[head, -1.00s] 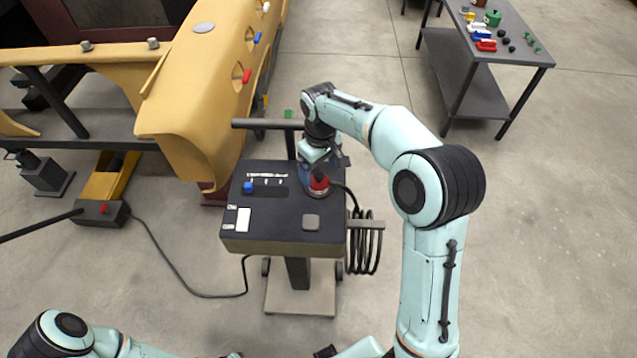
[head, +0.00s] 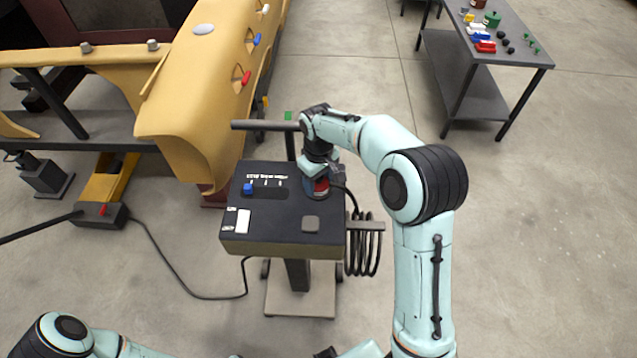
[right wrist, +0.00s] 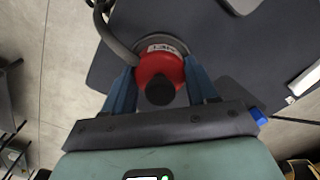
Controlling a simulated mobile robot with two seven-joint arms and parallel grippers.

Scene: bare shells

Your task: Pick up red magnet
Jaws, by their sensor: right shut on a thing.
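The red magnet (head: 321,186) is a round red body with a black knob and a pale label. It sits at the right back of the dark top of the wheeled cart (head: 270,225). In the right wrist view the red magnet (right wrist: 160,66) has a grey round base and a dark cable beside it. My right gripper (head: 319,183) points down over it, its blue fingers shut on the red body from both sides. The magnet appears to be still on the cart top; any gap under it is hidden. My left gripper is not in view; only part of its arm shows at bottom left.
The cart top also bears a blue knob (head: 248,188) and a grey square (head: 311,222). A coiled cable (head: 362,250) hangs at its right. A yellow body shell (head: 195,100) stands at left. A table (head: 510,60) with small coloured things is back right.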

